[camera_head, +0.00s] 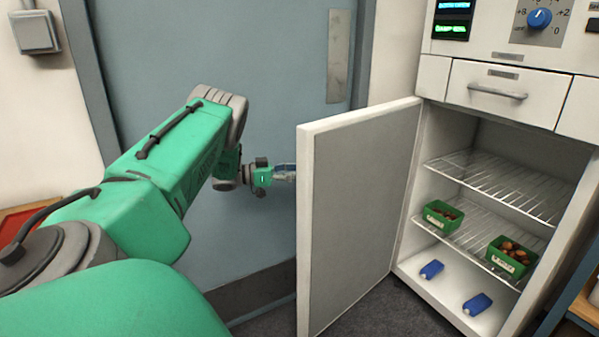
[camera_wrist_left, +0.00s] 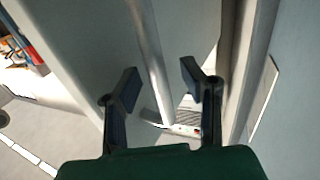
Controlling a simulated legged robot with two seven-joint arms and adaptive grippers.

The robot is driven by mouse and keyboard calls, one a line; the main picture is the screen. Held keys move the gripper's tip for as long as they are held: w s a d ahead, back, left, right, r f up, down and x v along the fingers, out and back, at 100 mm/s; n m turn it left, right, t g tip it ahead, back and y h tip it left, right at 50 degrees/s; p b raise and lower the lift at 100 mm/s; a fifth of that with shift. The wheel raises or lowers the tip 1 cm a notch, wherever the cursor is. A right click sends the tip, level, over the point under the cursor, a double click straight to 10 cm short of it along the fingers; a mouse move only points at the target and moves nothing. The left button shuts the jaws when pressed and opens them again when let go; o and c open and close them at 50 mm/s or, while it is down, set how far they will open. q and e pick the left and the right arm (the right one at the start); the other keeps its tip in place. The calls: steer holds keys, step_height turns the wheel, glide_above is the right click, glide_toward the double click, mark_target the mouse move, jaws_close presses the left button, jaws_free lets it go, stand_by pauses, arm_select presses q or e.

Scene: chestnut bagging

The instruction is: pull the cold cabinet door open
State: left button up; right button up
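The cold cabinet door (camera_head: 355,215) stands swung wide open toward the left, its inner face toward me. The cabinet's inside (camera_head: 470,140) is exposed. My left gripper (camera_head: 287,173) is at the door's left edge, on its outer side, partly hidden behind it. In the left wrist view my left gripper (camera_wrist_left: 160,85) has its fingers spread. A long metal handle bar (camera_wrist_left: 153,60) shows between them, with visible gaps on both sides. The handle is hidden behind the door in the head view. My right gripper is in neither view.
Wire shelves (camera_head: 500,185) in the cabinet bear two green boxes of chestnuts, one on the left (camera_head: 442,216) and one on the right (camera_head: 511,256). Two blue packs (camera_head: 432,269) lie on its floor. A drawer (camera_head: 503,92) is above. A blue-grey room door (camera_head: 250,60) stands behind my arm.

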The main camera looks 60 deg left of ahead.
arm_select(q)
steer(key=v, duration=1.1)
steer(key=shift+s+a, duration=0.15)
steer(key=shift+a, duration=0.05)
